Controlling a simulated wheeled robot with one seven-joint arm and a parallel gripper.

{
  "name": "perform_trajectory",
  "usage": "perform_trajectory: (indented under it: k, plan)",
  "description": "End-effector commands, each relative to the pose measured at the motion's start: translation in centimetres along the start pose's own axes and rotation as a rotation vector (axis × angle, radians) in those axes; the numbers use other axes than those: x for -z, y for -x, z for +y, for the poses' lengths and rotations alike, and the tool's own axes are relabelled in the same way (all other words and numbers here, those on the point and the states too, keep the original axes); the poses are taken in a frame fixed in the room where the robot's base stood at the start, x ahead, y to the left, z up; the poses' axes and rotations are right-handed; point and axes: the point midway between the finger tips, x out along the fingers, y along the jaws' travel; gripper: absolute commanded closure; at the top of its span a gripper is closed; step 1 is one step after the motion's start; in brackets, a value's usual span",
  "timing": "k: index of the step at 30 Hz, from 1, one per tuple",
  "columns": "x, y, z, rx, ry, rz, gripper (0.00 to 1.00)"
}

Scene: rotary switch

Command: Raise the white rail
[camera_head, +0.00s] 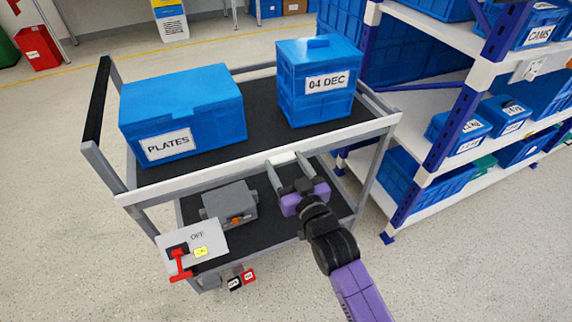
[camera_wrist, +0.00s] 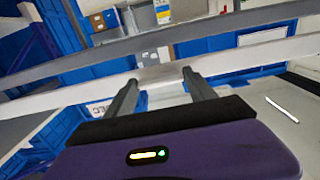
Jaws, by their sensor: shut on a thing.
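The white rail (camera_head: 205,172) runs along the near upper edge of a grey cart, below its black top shelf. It also crosses the wrist view as a pale bar (camera_wrist: 252,55), tilted in the picture. My gripper (camera_head: 283,163) reaches up to the rail near its middle, from the near side. In the wrist view its two dark fingers (camera_wrist: 162,76) end at the rail and are shut on it.
On the cart stand a blue PLATES box (camera_head: 185,108) and a blue 04 DEC box (camera_head: 316,85). Below are a grey box (camera_head: 229,203) and an OFF/ON panel (camera_head: 203,247) with a red handle (camera_head: 180,264). A shelf rack (camera_head: 430,155) stands close on the right. The floor at front right is clear.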

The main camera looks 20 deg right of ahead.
Motion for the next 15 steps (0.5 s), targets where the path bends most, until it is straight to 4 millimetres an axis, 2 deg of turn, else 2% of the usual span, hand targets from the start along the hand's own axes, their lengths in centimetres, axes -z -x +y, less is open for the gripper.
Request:
perform_trajectory:
  k: [1,2,4,5,15]
  plan:
    - [0.79,-0.08,-0.05,0.001,0.000,0.018,1.00]
    - [0.82,-0.08,-0.04,0.001,0.000,0.019,0.33]
    - [0.82,-0.08,-0.04,0.001,0.000,0.018,0.19]
    - [0.77,-0.08,-0.04,0.001,0.000,0.017,0.15]
    - [0.40,0.14,0.00,0.000,0.000,0.010,0.15]
